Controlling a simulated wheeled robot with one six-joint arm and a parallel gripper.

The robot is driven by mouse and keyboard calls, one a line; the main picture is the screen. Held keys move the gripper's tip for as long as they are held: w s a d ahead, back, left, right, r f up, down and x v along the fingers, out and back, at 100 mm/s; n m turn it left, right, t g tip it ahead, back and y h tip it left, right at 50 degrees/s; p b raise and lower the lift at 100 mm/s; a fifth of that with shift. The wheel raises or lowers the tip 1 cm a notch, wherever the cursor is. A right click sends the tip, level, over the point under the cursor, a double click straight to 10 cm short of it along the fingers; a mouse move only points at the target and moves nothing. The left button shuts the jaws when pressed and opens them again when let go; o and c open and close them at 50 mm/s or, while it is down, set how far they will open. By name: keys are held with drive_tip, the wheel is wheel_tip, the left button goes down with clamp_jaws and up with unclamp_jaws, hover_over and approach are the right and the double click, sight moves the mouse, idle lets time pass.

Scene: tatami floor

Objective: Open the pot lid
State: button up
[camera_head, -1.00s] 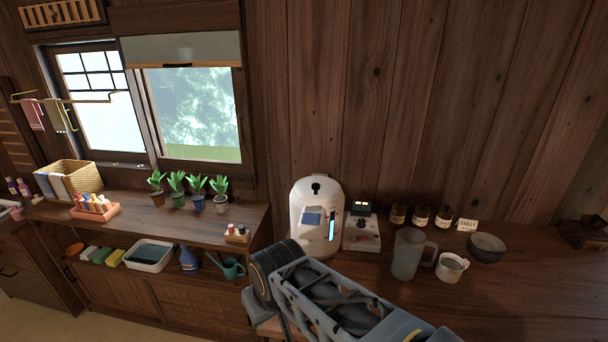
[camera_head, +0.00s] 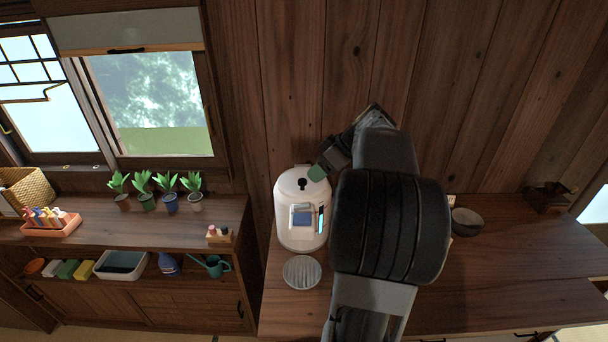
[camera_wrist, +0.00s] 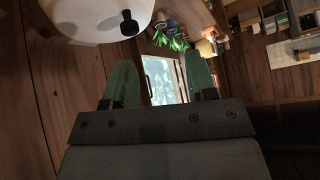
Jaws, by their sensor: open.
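The white pot (camera_head: 290,226) stands upright on the wooden counter, with a blue-grey panel on its front. Its domed lid (camera_head: 287,182) is seated on top and has a black knob (camera_head: 302,184). In the wrist view the pot (camera_wrist: 88,22) fills the upper left, and the black knob (camera_wrist: 129,23) sticks out near a green fingertip. My gripper (camera_head: 319,172) is at the upper right of the pot, close to the lid. In the wrist view my gripper (camera_wrist: 163,80) is open, with nothing between its green fingers. Whether a finger touches the lid cannot be told.
A round ribbed grey disc (camera_head: 301,272) lies in front of the pot. My arm hides the counter right of the pot. A grey bowl (camera_head: 467,222) stands further right. Potted plants (camera_head: 170,203) line the left shelf. The wall is close behind.

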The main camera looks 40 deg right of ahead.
drive_tip(key=n+t, duration=0.1)
approach(302, 180)
drive_tip(key=s+v, duration=0.1)
drive_tip(key=v, duration=0.3)
drive_tip(key=p+x, duration=0.1)
drive_tip(key=x, duration=0.6)
drive_tip(key=p+x, duration=0.2)
drive_tip(key=x, duration=0.4)
drive_tip(key=shift+w+f, duration=0.1)
drive_tip(key=shift+w, duration=0.4)
drive_tip(key=shift+c, duration=0.2)
clamp_jaws()
